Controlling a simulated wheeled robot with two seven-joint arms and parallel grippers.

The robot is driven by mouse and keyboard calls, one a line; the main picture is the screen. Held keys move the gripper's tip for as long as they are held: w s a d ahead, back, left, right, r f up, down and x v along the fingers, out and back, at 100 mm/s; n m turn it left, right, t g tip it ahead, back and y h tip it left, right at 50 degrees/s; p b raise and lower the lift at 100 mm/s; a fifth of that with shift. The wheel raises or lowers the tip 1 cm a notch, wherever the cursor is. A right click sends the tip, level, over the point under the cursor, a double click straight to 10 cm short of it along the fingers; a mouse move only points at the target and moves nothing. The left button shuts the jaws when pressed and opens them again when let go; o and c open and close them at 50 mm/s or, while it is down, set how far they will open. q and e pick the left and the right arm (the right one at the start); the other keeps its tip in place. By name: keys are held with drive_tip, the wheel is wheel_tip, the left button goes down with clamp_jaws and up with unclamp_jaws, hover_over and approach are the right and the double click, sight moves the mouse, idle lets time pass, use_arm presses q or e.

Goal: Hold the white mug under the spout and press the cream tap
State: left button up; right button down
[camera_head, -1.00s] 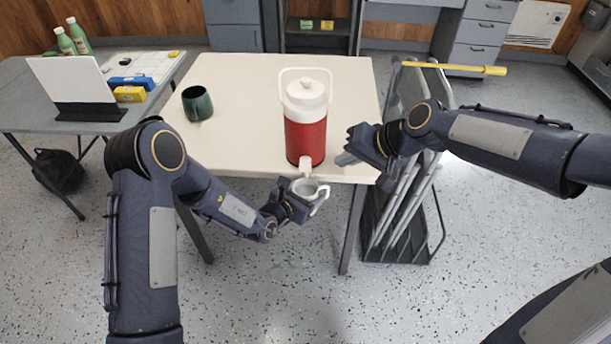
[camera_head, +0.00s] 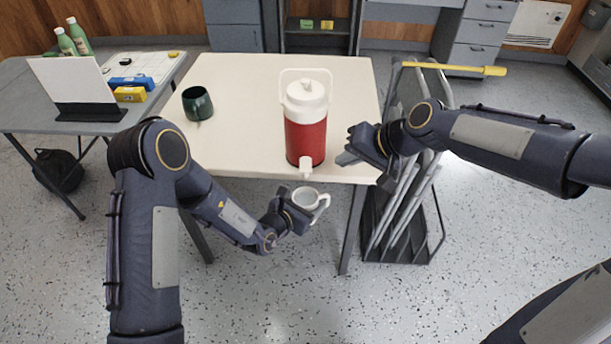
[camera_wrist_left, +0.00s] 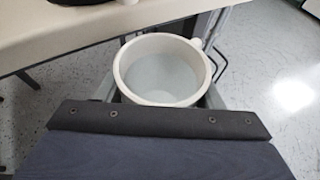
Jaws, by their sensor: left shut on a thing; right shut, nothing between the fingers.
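The white mug (camera_head: 308,197) is upright, held by my left gripper (camera_head: 300,208), which is shut on it in front of the table edge. In the left wrist view the mug (camera_wrist_left: 162,74) shows from above with a pale grey interior; I cannot tell whether it holds liquid. The red drink cooler (camera_head: 306,138) with a white lid stands at the table's front edge. Its cream tap and spout (camera_head: 306,165) stick out just above the mug in the picture, apart from it. My right gripper (camera_head: 346,157) is shut and empty, right of the tap.
The cream table (camera_head: 245,90) bears a dark green mug (camera_head: 197,103) at left and is otherwise mostly clear. A grey rack (camera_head: 405,215) stands right of the table. A grey side table (camera_head: 40,110) at left holds bottles, boxes and a white panel. The floor in front is open.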

use_arm(q)
drive_tip(key=s, duration=0.6)
drive_tip(key=shift+p, duration=0.45)
idle(0.8)
